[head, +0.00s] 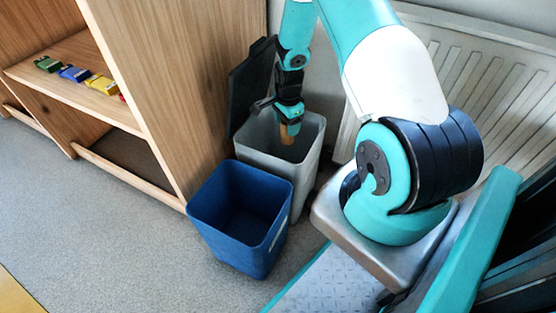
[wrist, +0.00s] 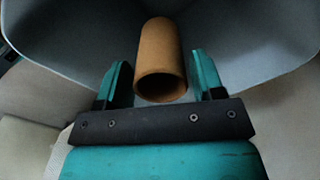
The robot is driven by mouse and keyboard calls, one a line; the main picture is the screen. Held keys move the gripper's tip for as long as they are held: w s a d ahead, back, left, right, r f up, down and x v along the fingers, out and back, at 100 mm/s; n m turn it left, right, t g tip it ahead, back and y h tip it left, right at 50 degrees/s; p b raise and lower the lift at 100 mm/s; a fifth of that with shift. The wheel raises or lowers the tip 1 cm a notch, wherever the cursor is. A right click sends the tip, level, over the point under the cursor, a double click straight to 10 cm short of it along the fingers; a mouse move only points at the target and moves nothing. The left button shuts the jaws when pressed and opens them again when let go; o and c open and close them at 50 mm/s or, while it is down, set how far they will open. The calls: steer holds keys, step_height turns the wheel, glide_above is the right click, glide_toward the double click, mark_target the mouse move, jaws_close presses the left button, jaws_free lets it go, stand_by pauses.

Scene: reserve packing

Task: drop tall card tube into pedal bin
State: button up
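The tall card tube (head: 289,134) is brown and hollow. In the wrist view the tube (wrist: 160,52) lies between my two fingers, its open end towards the camera, with a gap on each side. My gripper (head: 289,121) points down into the mouth of the pedal bin and is open; it also shows in the wrist view (wrist: 161,80). The pedal bin (head: 303,180) is light grey, with its dark lid (head: 250,85) raised at the back. Its pale inner wall (wrist: 235,45) surrounds the tube in the wrist view. The tube's lower end is hidden in the head view.
An open blue bin (head: 228,250) stands right in front of the pedal bin and looks empty. A wooden shelf (head: 150,75) with small coloured toys is at the left. A white radiator (head: 500,80) is behind my arm. The grey carpet (head: 110,240) at the left is clear.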

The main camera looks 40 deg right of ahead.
steer(key=shift+o, duration=1.1)
step_height(320, 180, up, 8)
steer(key=p, duration=0.2)
steer(key=shift+f+p, duration=0.25)
steer(key=shift+p, duration=0.05)
